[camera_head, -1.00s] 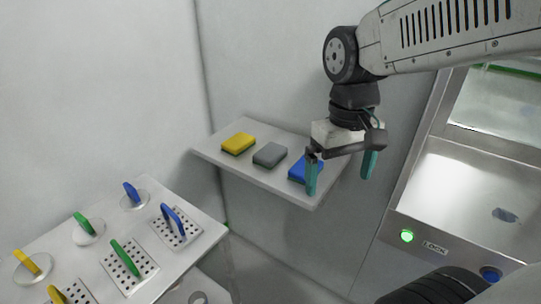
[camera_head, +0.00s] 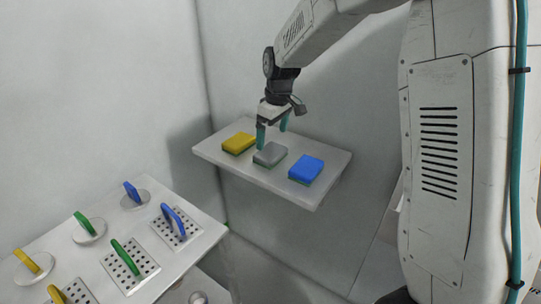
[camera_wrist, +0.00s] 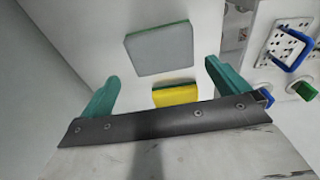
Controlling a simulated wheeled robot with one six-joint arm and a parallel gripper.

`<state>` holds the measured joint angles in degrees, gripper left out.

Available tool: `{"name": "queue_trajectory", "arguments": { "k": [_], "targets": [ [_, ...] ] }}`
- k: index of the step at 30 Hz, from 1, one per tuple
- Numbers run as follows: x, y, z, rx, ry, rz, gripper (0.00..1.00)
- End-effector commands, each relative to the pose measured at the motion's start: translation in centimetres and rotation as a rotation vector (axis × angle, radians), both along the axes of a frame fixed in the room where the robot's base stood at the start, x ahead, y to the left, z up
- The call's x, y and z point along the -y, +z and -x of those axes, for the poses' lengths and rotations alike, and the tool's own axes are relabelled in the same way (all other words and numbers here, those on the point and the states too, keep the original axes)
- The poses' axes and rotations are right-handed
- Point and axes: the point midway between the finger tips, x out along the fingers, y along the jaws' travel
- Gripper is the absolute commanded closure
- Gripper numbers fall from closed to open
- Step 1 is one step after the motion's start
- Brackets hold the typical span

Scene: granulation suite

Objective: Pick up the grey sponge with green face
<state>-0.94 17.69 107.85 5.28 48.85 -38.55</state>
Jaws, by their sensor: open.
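The grey sponge with a green face (camera_head: 270,155) lies flat on a small wall shelf (camera_head: 318,203), grey side up, between a yellow sponge (camera_head: 239,142) and a blue sponge (camera_head: 306,169). In the wrist view the grey sponge (camera_wrist: 158,48) shows a thin green edge and lies beyond the fingertips, apart from them. My gripper (camera_head: 272,136) is open and empty, with teal fingers pointing down just above and behind the grey sponge. In the wrist view the yellow sponge (camera_wrist: 175,95) shows between the fingers.
The yellow and blue sponges flank the grey one closely on the shelf. A lower white table (camera_head: 205,250) at left holds several coloured-handled discs and perforated plates. Walls stand behind the shelf and at its left.

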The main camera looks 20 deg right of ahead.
Motion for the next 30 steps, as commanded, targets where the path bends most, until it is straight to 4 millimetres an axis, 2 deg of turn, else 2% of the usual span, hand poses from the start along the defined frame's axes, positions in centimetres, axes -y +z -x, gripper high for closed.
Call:
{"name": "queue_trajectory", "arguments": {
  "k": [12,16,22,23,24,26,30],
  "targets": [
    [-0.4,-5.6,0.0,-0.004,-0.004,0.0,0.0],
    [-0.4,-6.3,-0.1,-0.002,-0.004,-0.001,0.0],
    [-0.4,-6.4,-0.1,0.0,-0.004,0.0,0.0],
    [-0.4,-6.4,-0.1,0.0,-0.004,0.0,0.06],
    [-0.4,-6.4,-0.1,0.0,-0.004,0.0,0.17],
    [-0.4,-6.4,-0.1,-0.001,-0.004,0.0,0.31],
    [-0.4,-6.3,-0.1,-0.001,-0.004,0.0,0.35]
  ]
}}
